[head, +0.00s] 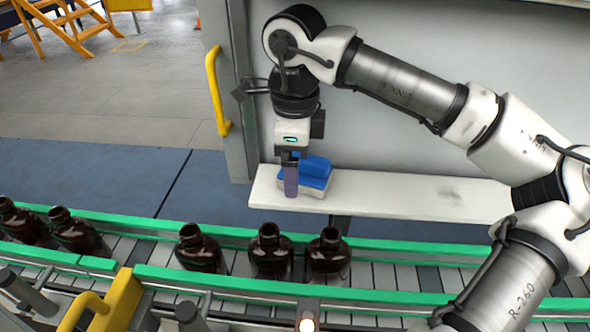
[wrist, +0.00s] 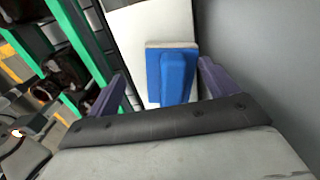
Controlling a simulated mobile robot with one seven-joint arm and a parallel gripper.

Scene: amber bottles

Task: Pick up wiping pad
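The wiping pad (head: 316,173) has a blue top with a raised blue grip and a pale base. It sits on the white shelf (head: 410,196) beyond the conveyor. In the wrist view the blue pad (wrist: 171,70) lies ahead, between my two purple fingers. My gripper (head: 291,180) points down in front of the pad and hides part of it in the head view. In the wrist view my gripper (wrist: 162,88) is spread wide, with a finger on either side of the pad's grip and gaps between. Whether a finger touches the pad cannot be told.
A conveyor with green rails (head: 390,250) runs in front of the shelf. Several amber bottles (head: 270,252) stand on it. A grey wall panel (head: 400,130) rises behind the shelf, with a yellow handle (head: 217,90) at its left. The shelf's right part is bare.

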